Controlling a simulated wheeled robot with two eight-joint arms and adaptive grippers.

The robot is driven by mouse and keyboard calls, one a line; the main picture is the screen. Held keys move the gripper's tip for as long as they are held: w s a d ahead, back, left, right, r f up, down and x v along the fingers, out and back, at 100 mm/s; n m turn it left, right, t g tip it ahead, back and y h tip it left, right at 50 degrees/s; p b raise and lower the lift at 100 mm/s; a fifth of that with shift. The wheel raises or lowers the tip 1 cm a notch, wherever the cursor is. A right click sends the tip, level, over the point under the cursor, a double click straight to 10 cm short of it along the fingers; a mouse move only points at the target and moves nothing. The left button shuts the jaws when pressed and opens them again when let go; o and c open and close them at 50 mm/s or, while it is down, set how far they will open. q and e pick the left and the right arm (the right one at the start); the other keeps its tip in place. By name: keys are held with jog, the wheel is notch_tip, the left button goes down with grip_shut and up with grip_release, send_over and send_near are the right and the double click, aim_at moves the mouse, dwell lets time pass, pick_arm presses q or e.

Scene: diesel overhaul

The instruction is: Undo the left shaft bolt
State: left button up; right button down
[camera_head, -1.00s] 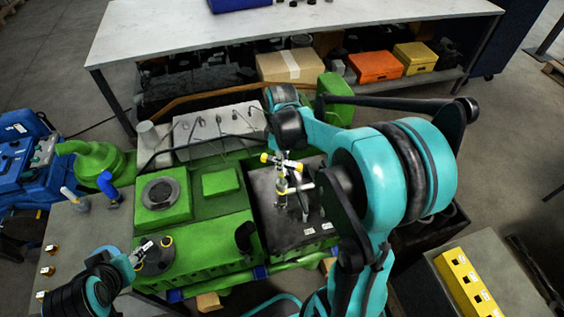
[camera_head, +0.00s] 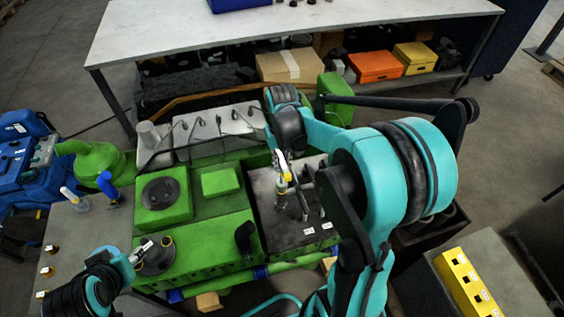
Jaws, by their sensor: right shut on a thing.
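My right gripper (camera_head: 283,169) points down over a dark grey block (camera_head: 285,232) at the right end of the green engine (camera_head: 205,235). The left shaft bolt cannot be made out under the tool. A thin upright metal part (camera_head: 304,203) stands just to the right. My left gripper (camera_head: 143,250) is at the engine's front left, beside a dark round cover (camera_head: 155,258). Its fingers are too small to judge.
A white-topped bench (camera_head: 290,32) stands behind, with a cardboard box (camera_head: 290,66), an orange box (camera_head: 374,67) and a yellow box (camera_head: 415,57) beneath. A yellow block with holes (camera_head: 468,283) lies at the lower right. A green pump-like part (camera_head: 97,163) stands at the left.

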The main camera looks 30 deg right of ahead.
dwell(0.3)
jog(key=shift+f+b, duration=0.7)
jog(key=shift+f, duration=0.15)
jog(key=shift+r, duration=0.1)
jog(key=n, duration=0.2)
jog(key=shift+n, duration=0.4)
jog(key=c, duration=2.1)
grip_release()
grip_shut()
jog(key=shift+r, duration=0.1)
jog(key=shift+r+p, duration=1.45)
jog(key=shift+r, duration=0.25)
